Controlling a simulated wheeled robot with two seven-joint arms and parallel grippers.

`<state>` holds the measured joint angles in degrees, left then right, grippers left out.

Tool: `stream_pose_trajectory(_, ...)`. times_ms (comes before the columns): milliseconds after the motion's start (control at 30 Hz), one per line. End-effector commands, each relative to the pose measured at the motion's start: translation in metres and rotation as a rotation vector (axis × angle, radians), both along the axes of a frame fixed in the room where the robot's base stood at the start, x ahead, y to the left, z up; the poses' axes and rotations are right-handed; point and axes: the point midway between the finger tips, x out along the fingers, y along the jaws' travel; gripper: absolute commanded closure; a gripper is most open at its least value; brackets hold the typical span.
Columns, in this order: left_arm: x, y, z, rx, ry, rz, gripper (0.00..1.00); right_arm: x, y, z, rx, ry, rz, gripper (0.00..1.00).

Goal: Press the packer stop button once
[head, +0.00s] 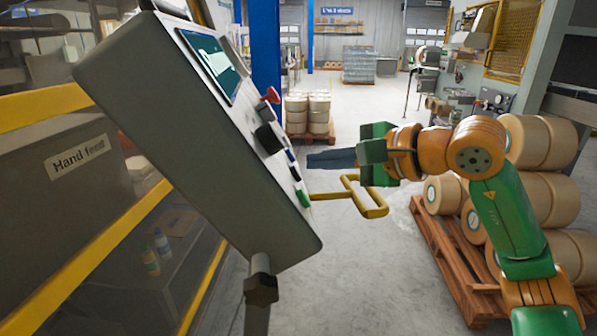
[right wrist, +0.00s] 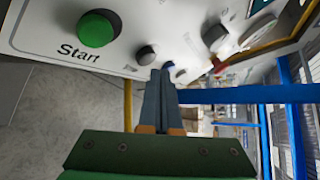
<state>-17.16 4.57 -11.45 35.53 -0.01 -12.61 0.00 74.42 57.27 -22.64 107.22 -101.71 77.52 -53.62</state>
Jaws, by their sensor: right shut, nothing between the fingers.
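The grey control box (head: 190,130) is tilted in the head view, its button face turned right. A red mushroom button (head: 270,94), a large black knob (head: 270,137), a blue button (head: 291,155), a small dark button (head: 296,173) and a green button (head: 304,197) line it. In the right wrist view the green button (right wrist: 97,28) is labelled "Start"; no stop label is readable. My right gripper (head: 309,160) is shut and empty, its fingertips close to the blue button. In the wrist view the fingertips (right wrist: 164,74) partly cover that button; contact cannot be told. My left gripper is not in view.
A yellow handle (head: 372,205) juts out below my right gripper. Brown rolls on a wooden pallet (head: 440,245) stand at the right under my arm. The "Hand feed" machine (head: 75,165) with yellow rails is at the left.

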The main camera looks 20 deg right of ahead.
Motion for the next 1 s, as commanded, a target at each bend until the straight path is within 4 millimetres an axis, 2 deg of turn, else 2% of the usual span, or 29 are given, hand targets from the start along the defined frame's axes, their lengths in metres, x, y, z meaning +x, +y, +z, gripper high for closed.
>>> stream_pose_trajectory(1000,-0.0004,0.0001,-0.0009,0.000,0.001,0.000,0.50,0.0016,0.0073,-0.0041,0.000,0.000,0.000,1.00)
